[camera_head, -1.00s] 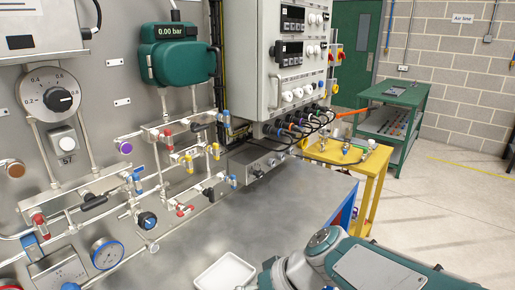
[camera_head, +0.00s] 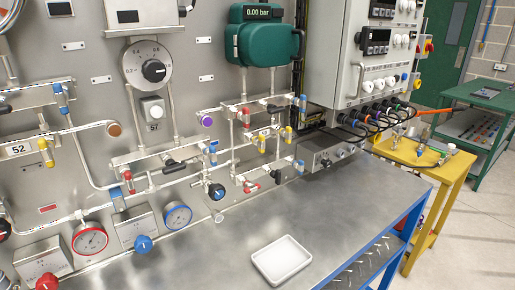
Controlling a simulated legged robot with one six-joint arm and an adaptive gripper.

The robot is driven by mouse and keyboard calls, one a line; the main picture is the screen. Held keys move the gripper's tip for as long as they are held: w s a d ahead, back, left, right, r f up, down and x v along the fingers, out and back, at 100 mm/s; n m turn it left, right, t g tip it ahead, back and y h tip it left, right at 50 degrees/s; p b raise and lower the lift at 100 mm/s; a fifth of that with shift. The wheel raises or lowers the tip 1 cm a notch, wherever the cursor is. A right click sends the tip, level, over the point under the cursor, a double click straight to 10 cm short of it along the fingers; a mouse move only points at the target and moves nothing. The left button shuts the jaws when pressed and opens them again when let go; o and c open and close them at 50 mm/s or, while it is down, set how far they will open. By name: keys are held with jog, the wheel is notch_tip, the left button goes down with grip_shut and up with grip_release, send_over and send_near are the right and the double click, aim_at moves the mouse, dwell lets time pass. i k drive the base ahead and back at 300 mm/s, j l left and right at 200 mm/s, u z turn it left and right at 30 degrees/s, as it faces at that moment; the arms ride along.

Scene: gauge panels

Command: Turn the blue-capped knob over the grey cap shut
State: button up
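A round black knob with a blue cap (camera_head: 215,191) sits on the panel's lower pipework in the head view, left of the middle. A small round grey cap (camera_head: 218,217) is on the pipe end just below it, near the bench's back edge. I cannot tell from this distance how far the knob is turned. My gripper is not in view, and nothing covers the knob.
A steel bench (camera_head: 345,215) carries a white tray (camera_head: 282,260) at its front; the rest is mostly clear. Blue (camera_head: 143,243) and red (camera_head: 50,284) knobs stand at lower left. Several coloured valve handles surround the knob. A yellow table (camera_head: 455,165) stands at right.

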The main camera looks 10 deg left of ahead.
aim_at(217, 192)
jog(key=u, duration=1.35)
